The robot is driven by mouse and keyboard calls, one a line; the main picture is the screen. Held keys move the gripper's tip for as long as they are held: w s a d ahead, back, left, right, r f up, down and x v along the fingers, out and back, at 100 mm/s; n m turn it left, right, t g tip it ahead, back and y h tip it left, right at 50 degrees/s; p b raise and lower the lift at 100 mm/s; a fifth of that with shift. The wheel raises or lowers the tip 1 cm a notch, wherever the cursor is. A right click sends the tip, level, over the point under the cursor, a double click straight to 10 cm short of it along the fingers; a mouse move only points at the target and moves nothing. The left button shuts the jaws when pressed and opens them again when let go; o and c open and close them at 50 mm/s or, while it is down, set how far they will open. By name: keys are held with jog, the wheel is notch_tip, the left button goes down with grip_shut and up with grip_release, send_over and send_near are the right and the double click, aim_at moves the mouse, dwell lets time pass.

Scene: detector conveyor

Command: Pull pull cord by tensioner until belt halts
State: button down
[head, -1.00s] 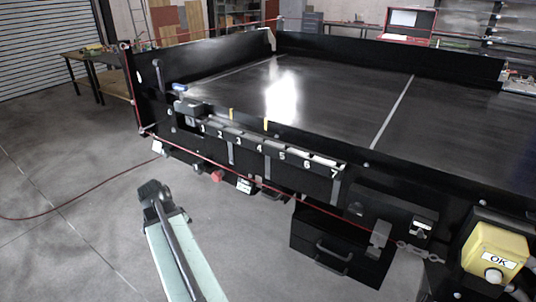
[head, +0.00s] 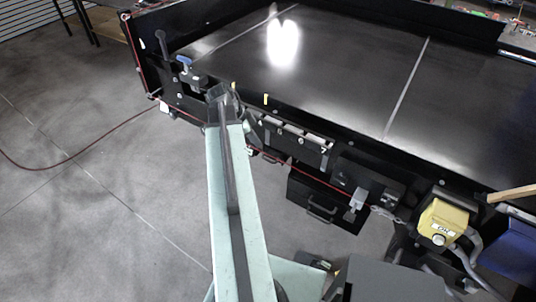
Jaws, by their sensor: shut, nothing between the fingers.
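The red pull cord (head: 138,60) runs down the conveyor's left end post, then along its front side. It shows again right of my arm (head: 318,176), towards a grey bracket (head: 358,198) and a short chain (head: 385,213). I cannot tell for sure which fitting is the tensioner. The black belt (head: 345,75) has pale cross seams and a bright reflection. My gripper (head: 222,98) is shut and empty at the conveyor's front side, in front of the numbered strip. Gripper and arm hide the cord's middle; I see no contact with it.
A black drawer box (head: 325,205) hangs under the front side.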

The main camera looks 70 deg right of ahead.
aim_at(267, 154)
jog(key=shift+f, duration=0.1)
jog(key=b+x, duration=0.5)
jog(key=x, duration=0.1)
jog(key=shift+w+b, duration=0.1)
jog(key=shift+b, duration=0.2)
jog(key=shift+s+d+f+b, duration=0.1)
jog(key=shift+s+f+b, duration=0.15)
jog(key=shift+f+b, duration=0.15)
jog(key=shift+r, duration=0.1)
